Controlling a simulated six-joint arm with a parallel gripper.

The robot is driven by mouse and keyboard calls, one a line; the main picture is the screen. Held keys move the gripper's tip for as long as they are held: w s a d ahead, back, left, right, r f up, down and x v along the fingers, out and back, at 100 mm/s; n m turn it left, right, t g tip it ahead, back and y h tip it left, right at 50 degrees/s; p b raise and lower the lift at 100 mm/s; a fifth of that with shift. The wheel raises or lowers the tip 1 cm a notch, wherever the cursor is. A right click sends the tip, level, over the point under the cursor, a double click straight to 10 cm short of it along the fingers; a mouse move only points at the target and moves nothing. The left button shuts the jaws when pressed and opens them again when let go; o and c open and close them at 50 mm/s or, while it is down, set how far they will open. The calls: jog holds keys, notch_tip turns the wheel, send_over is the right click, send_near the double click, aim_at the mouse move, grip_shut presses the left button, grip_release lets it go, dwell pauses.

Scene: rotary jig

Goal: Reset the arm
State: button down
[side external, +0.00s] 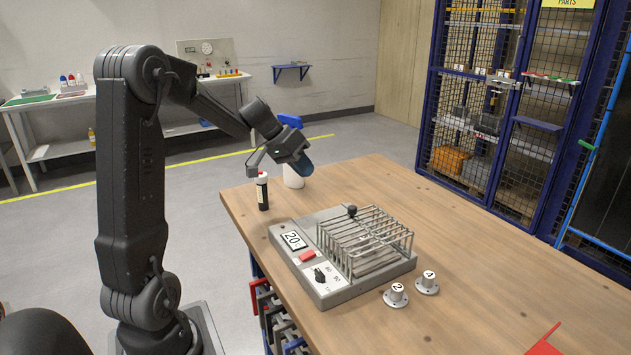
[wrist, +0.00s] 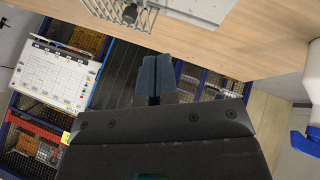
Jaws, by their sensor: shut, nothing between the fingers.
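My gripper (side external: 303,165) is raised at the far end of the wooden table (side external: 460,220), pointing down and to the right in the side external view. Its blue-tipped fingers are together with nothing between them. In the wrist view the closed fingers (wrist: 156,78) show in the middle. The grey jig (side external: 340,292) with a wire rack (side external: 365,240) sits on the table below and nearer the camera. Its display reads 20. A white bottle with a blue top (side external: 293,177) stands just behind my gripper; whether they touch I cannot tell.
Two numbered metal knobs (side external: 396,294) (side external: 427,282) sit right of the jig. A red piece (side external: 545,342) is at the front. The table's right side is clear.

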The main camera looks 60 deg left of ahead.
jog(key=s+d+r+m+g, duration=0.1)
jog(key=s+d+r, duration=0.15)
jog(key=d, duration=0.55)
jog(key=s+d+r+m+g, duration=0.1)
jog(key=s+d+r, duration=0.15)
jog(key=d, duration=0.55)
jog(key=s+d+f+m+t+y, duration=0.1)
jog(key=s+d+f+y, duration=0.1)
jog(key=s+d, duration=0.7)
jog(key=s+y, duration=0.1)
jog(key=s, duration=0.3)
jog(key=shift+s+d, duration=0.2)
jog(key=shift+d, duration=0.15)
